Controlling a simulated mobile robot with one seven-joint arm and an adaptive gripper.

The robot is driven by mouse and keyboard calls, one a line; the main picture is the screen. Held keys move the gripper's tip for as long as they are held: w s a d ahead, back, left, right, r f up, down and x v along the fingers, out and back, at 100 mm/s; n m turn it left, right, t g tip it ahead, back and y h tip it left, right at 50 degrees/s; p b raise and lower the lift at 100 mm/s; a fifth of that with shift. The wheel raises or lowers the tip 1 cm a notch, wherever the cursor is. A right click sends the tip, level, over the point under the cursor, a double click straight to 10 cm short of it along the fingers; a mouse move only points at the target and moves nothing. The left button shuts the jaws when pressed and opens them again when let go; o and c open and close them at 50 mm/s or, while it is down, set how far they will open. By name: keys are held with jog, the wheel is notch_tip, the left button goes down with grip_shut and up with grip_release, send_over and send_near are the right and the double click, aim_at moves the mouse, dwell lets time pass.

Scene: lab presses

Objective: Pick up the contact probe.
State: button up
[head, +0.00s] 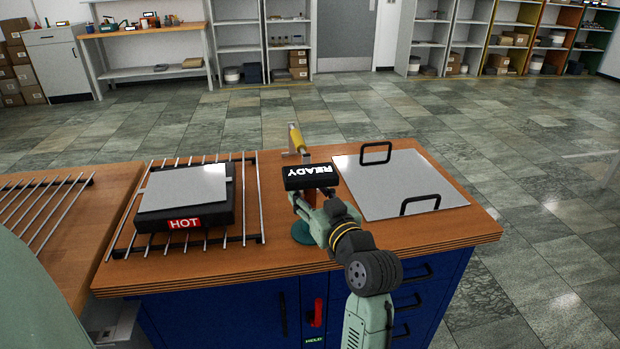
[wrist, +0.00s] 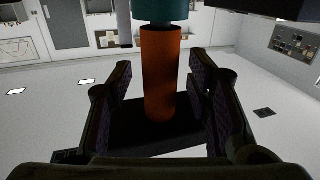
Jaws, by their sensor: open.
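The contact probe appears to be the upright device with an orange handle (wrist: 160,75), a teal round base (head: 303,234) and a black READY display (head: 311,176) on top. It stands at the middle of the wooden worktop. My gripper (head: 305,205) is open, level with the handle and below the display. In the wrist view, the orange handle is between the two spread fingers, with a gap visible on each side. In the head view, the display and my gripper hide most of the handle.
A black hot plate (head: 185,216) marked HOT, topped by a grey plate, sits on a metal rack at left. A yellow-handled piece (head: 297,138) stands behind the display. A pale panel (head: 398,184) with two black handles lies at right. Blue drawers (head: 230,312) are below.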

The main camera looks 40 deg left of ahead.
jog(key=shift+c, duration=0.3)
grip_shut()
dwell(0.3)
